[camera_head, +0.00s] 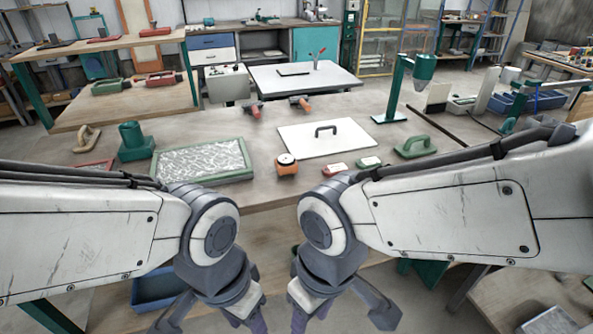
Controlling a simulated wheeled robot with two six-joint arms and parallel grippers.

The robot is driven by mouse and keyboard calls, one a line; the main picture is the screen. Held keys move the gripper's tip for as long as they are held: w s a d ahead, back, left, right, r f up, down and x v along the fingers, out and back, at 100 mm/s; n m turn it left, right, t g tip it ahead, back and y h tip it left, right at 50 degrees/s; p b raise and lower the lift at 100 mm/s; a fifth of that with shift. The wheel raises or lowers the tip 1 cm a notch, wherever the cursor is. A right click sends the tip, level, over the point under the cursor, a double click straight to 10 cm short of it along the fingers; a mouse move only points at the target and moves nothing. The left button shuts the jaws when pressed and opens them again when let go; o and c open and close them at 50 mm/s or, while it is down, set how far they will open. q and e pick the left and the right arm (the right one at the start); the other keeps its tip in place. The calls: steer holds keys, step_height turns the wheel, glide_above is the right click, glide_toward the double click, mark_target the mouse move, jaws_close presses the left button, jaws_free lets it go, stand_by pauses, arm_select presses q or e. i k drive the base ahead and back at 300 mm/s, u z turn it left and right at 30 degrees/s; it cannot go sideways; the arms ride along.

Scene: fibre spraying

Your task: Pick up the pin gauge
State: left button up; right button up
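I cannot tell for certain which item is the pin gauge. My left gripper (228,322) and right gripper (318,322) hang low in front of the bench, pointing down. Their fingertips are cut off by the lower picture edge, so their opening is unclear. Neither gripper is near the bench-top items.
A green-framed tray of fibre (202,161) lies left on the workbench (258,135). A green stand (135,142) and a wooden-handled float (87,139) are further left. A green-handled float (415,147) and a tall green dispenser stand (398,90) are right. A blue bin (155,288) sits below.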

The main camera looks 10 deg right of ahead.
mark_target(280, 170)
steer(key=u, duration=0.1)
steer(key=i, duration=1.2)
steer(key=u, duration=0.25)
